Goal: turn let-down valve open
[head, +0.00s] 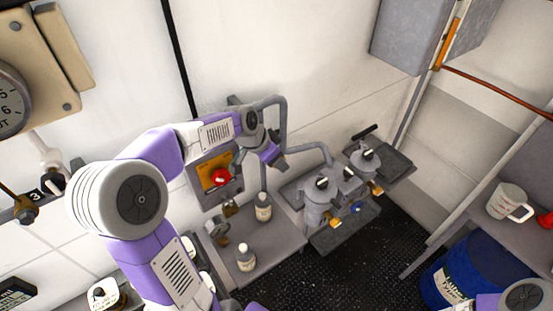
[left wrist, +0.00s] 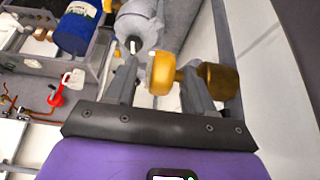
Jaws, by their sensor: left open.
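My left gripper (head: 277,160) is at the wall beside the bent grey pipe (head: 283,118), right of the red knob (head: 221,177) on its yellow plate. In the left wrist view my left gripper (left wrist: 160,77) is open, its two grey fingers spread. A brass-yellow round fitting (left wrist: 161,73), joined to a darker brass cylinder (left wrist: 218,80), shows at the fingers, partly covered by the right one. I cannot tell whether they touch. No label shows which fitting is the let-down valve. In the head view the gripper hides what it faces. My right gripper is out of view.
Grey canisters with brass fittings (head: 318,205) stand to the right. A blue drum (head: 462,268) and a white mug (head: 509,202) are at far right. Dark deck (head: 330,280) is clear.

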